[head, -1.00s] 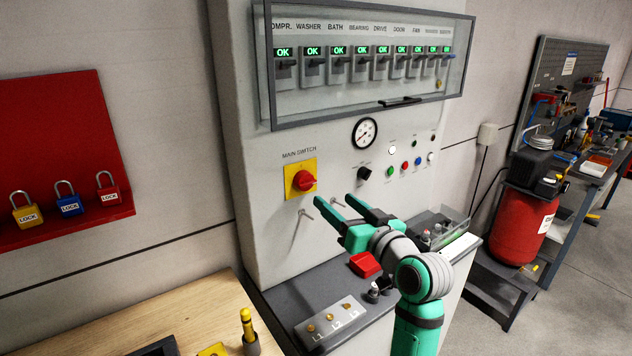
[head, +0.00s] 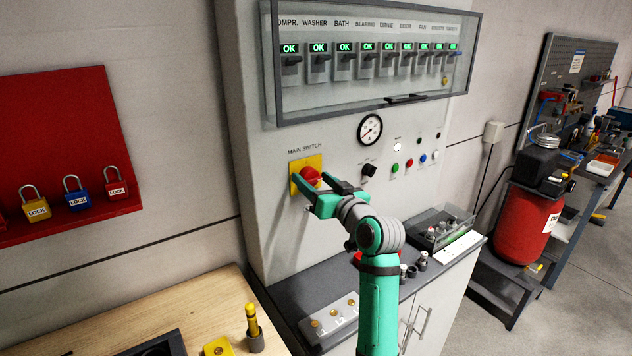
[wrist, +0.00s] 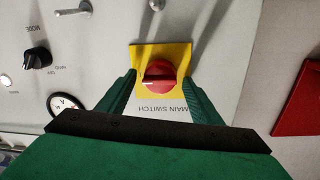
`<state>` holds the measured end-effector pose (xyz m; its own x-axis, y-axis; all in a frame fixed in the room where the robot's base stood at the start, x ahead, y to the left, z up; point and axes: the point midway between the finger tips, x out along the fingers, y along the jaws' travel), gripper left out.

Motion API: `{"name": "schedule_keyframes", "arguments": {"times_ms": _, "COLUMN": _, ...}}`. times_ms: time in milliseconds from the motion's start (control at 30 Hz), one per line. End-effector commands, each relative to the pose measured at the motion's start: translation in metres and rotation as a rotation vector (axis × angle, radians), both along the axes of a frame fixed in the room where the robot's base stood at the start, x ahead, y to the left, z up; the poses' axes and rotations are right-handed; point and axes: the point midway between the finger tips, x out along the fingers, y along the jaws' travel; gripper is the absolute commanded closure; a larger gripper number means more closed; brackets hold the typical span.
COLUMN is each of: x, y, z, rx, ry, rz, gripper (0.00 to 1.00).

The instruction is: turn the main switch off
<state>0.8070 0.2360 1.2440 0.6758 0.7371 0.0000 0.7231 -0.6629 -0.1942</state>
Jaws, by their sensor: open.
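The main switch is a red rotary knob (head: 310,176) on a yellow plate (head: 296,164), under the printed words MAIN SWITCH on the grey cabinet front. In the wrist view the red knob (wrist: 159,74) sits on its yellow plate (wrist: 183,53), between my two green fingers. My gripper (head: 312,185) is open at the switch, one finger on each side of the knob. In the wrist view a gap shows between each finger and the knob. In the head view the fingers cover part of the knob and plate.
A glass-fronted row of breakers reading OK (head: 366,60) is above. A gauge (head: 369,129), a black mode knob (head: 369,170) and small buttons are to the right. A red board with padlocks (head: 68,110) hangs at left. A grey ledge (head: 300,292) juts out below.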

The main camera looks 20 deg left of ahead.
Motion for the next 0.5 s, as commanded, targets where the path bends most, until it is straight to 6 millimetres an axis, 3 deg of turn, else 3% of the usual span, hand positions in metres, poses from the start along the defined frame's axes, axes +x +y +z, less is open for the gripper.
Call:
{"name": "schedule_keyframes", "arguments": {"times_ms": 200, "x": 0.000, "y": 0.002, "z": 0.000, "rx": 0.000, "ry": 0.000, "rz": 0.002, "gripper": 0.43}}
{"name": "schedule_keyframes", "arguments": {"times_ms": 367, "x": -0.001, "y": 0.002, "z": 0.000, "rx": 0.000, "ry": 0.000, "rz": 0.003, "gripper": 0.80}}
{"name": "schedule_keyframes", "arguments": {"times_ms": 433, "x": -0.001, "y": -0.008, "z": 0.000, "rx": 0.001, "ry": 0.000, "rz": 0.002, "gripper": 0.80}}
{"name": "schedule_keyframes", "arguments": {"times_ms": 500, "x": -0.001, "y": -0.001, "z": 0.000, "rx": -0.002, "ry": 0.000, "rz": 0.004, "gripper": 0.80}}
